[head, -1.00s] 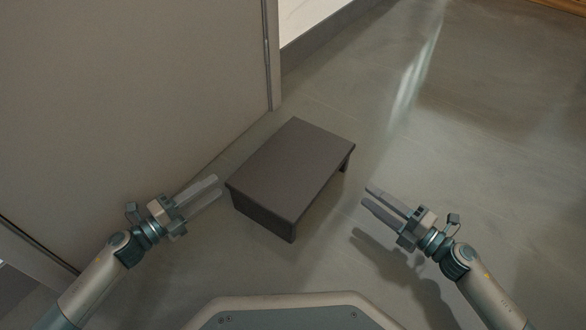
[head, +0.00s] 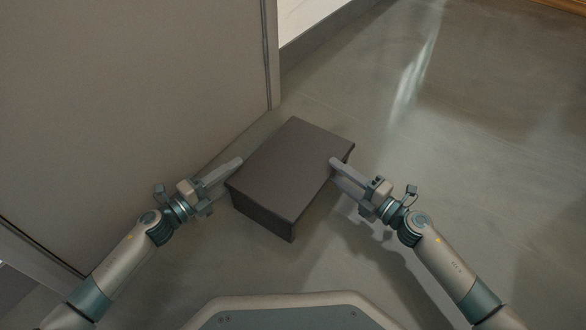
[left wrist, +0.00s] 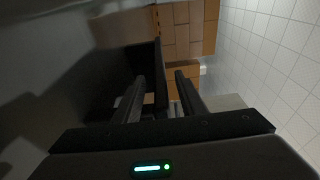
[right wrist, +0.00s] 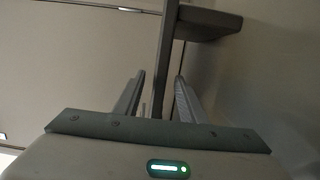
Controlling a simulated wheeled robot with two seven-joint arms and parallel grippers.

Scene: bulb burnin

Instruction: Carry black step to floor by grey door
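The black step (head: 290,170) stands upright on the floor, its flat top facing up, close to the grey door (head: 130,100). My left gripper (head: 238,163) is at the step's left edge. In the left wrist view the step's dark edge (left wrist: 161,75) runs between its two spread fingers. My right gripper (head: 335,165) is at the step's right edge.
The grey floor (head: 470,150) is clear to the right and beyond the step. A pale wall with a dark skirting (head: 310,40) is past the door's hinge edge. Stacked brown boxes (left wrist: 190,40) show in the left wrist view.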

